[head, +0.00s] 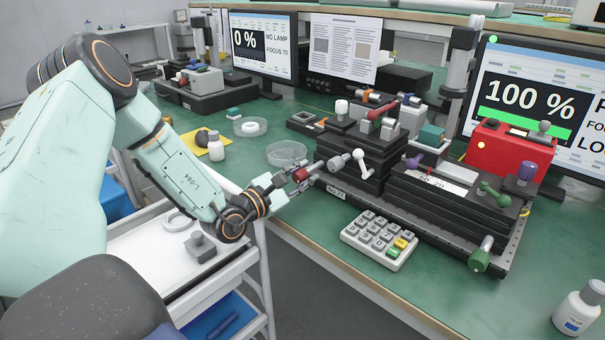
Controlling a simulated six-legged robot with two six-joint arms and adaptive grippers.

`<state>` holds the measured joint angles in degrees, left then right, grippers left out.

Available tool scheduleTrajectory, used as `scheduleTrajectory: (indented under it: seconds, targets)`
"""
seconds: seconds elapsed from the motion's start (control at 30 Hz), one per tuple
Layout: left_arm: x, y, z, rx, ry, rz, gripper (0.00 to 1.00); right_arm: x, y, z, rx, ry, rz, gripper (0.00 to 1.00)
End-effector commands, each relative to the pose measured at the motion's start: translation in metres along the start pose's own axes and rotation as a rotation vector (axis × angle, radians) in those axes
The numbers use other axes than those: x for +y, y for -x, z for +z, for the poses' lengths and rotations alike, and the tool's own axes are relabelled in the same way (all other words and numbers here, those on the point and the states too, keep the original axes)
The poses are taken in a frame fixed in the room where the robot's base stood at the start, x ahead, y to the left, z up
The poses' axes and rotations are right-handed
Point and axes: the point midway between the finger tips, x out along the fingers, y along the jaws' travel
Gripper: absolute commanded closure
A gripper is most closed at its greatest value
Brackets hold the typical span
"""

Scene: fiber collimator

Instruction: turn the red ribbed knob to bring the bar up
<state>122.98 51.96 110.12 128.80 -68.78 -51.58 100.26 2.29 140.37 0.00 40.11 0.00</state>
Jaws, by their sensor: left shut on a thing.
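The red ribbed knob (301,175) sits at the left front of the black stage stack (352,165), marked "No.21", on the green bench. My left gripper (292,180) is shut on the red knob from the left, with its fingers hiding part of it. The right monitor (545,100) shows "100 %" above a long green bar (522,122). The back-left monitor (262,45) shows "0 %" and "NO LAMP". My right gripper is not in view.
A keypad (379,240) lies in front of the stage. A white-handled lever (361,162) and a green knob (480,256) stick out nearby. A red box (497,150) stands behind. Clear dishes (286,153) lie left. A bottle (579,308) stands front right.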

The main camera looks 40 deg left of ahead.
Motion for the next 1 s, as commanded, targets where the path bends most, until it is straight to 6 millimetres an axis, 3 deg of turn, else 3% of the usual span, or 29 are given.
scheduleTrajectory:
  seconds: [0.73,0.77,1.0]
  targets:
    - [-0.0001,0.0000,0.0001,0.000,-0.092,0.000,1.00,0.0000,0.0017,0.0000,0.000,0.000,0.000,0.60]
    - [-0.0001,0.0000,0.0000,0.000,-0.091,0.000,0.72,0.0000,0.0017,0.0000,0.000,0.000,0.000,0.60]
    - [-0.0001,0.0000,0.0000,0.000,-0.091,0.000,0.51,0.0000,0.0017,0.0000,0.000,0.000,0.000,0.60]
